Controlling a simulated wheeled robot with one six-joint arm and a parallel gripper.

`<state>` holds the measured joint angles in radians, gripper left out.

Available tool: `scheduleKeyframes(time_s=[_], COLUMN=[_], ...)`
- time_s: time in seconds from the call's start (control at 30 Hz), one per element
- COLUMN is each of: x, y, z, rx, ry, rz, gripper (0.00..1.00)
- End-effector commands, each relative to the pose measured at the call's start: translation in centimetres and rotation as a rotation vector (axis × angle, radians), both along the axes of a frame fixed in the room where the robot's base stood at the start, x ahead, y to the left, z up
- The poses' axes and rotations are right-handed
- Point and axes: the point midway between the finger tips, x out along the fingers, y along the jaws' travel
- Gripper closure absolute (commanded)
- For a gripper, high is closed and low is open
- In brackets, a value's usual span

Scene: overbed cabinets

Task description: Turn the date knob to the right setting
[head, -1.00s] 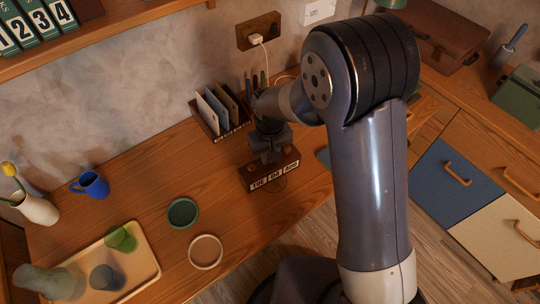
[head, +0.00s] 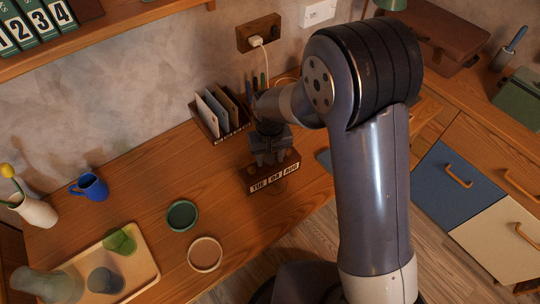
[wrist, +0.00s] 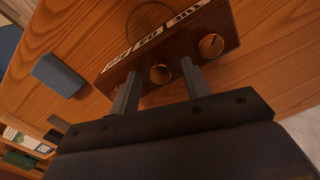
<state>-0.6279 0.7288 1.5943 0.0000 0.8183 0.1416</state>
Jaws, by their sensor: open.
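The wooden date block (head: 262,184) stands on the desk under my arm, its front showing three white labels that read TUE, a number that looks like 04, and AUG. In the wrist view the block (wrist: 205,22) appears upside down, with round knobs on its top. The middle knob (wrist: 160,73) lies between my two fingers. Another knob (wrist: 211,46) is just outside the right-hand finger. My gripper (wrist: 160,70) is open around the middle knob; contact is not clear. It also shows in the head view (head: 270,160).
A letter rack (head: 218,118) stands close behind the block. A blue-grey block (wrist: 58,75) lies beside it in the wrist view. A green dish (head: 182,215), a pale ring-shaped dish (head: 205,253) and a tray (head: 140,272) are to the left. The desk between is clear.

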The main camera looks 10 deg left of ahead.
Motion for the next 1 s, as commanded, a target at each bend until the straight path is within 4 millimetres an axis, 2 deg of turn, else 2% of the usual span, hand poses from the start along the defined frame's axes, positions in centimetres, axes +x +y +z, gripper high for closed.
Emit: scheduleKeyframes(time_s=[0.13, 0.27, 0.5, 0.7, 1.0], x=[0.0, 0.1, 0.1, 0.1, 0.0], y=[0.0, 0.1, 0.1, 0.0, 0.0], z=[0.4, 2.0, 7.0, 9.9, 10.8], rx=[0.0, 0.003, 0.003, 0.001, 0.0], ry=[-0.001, -0.003, -0.004, -0.003, 0.001], rz=[0.0, 0.0, 0.0, 0.0, 0.0], gripper=[0.55, 0.55, 0.55, 0.55, 0.55])
